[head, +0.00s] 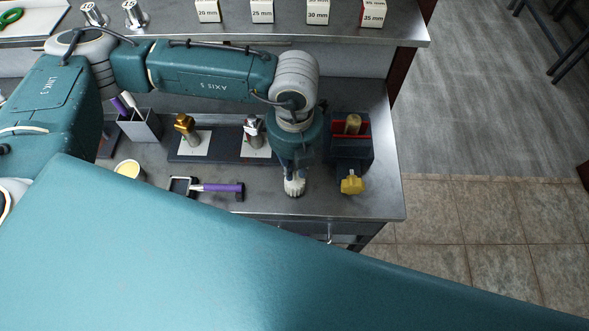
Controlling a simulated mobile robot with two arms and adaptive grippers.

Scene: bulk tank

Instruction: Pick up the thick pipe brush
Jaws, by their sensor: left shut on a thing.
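My left gripper (293,172) points down over the right part of the steel bench, seen from above at the end of the teal arm. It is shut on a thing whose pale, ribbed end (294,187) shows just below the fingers. This looks like the thick pipe brush, but the gripper and wrist hide most of it. I cannot tell whether its end touches the bench. My right gripper is not in view.
A dark vise-like block (348,160) with a yellow knob stands close right of the gripper. Metal fittings (187,129) stand on mats to the left. A purple-handled tool (215,187) lies near the front edge.

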